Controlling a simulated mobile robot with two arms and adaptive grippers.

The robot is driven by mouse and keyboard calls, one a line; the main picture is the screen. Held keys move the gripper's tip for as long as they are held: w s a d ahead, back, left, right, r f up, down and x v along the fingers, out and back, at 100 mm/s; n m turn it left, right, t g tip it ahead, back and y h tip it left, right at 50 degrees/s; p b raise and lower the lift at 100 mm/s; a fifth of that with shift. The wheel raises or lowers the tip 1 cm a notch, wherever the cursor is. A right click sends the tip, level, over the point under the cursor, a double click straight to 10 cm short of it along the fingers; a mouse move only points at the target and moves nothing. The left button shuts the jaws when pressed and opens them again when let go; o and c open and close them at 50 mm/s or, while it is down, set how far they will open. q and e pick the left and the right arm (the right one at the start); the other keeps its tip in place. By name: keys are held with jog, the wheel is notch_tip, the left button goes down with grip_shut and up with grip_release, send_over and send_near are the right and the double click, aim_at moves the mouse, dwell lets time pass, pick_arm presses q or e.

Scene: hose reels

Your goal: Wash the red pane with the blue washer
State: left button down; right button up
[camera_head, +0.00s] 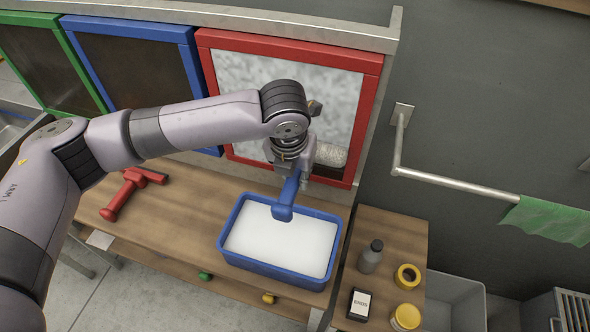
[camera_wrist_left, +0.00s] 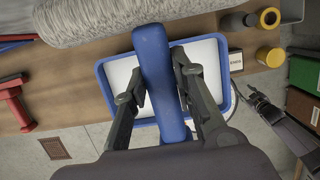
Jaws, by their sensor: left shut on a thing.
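The red pane (camera_head: 343,88) is a red-framed panel with a cloudy, whitish surface, upright behind the bench. My left gripper (camera_head: 300,172) is shut on the handle of the blue washer (camera_head: 286,197), also seen in the left wrist view (camera_wrist_left: 158,85). The washer's pale fluffy head (camera_head: 330,154) is in front of the pane's lower right part, partly hidden by my arm; I cannot tell whether it touches. A blue tub (camera_head: 265,267) with white contents stands below the washer. A dark gripper, apparently my right (camera_wrist_left: 262,104), shows small in the left wrist view; its opening is unclear.
A blue-framed pane (camera_head: 132,32) and a green-framed pane (camera_head: 30,20) stand to the left. A red tool (camera_head: 127,190) lies on the wooden bench (camera_head: 180,215). A grey bottle (camera_head: 371,256) and yellow items (camera_head: 406,316) stand at right. A metal rail (camera_head: 450,183) holds a green cloth (camera_head: 545,220).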

pick_arm(q)
jog(key=shift+s+b+x, duration=0.15)
jog(key=shift+s+x, duration=0.05)
jog(key=shift+x, duration=0.6)
jog(key=shift+s+b+x, duration=0.15)
jog(key=shift+x, duration=0.65)
jog(key=s+b+x, duration=0.1)
jog(key=x, duration=0.5)
jog(key=shift+a+f, duration=0.3)
jog(key=shift+f, duration=0.15)
jog(key=shift+s, duration=0.15)
jog(key=s+a+p, duration=0.2)
jog(key=s+p, duration=0.2)
jog(key=s, duration=0.2)
jog(key=shift+s, duration=0.4)
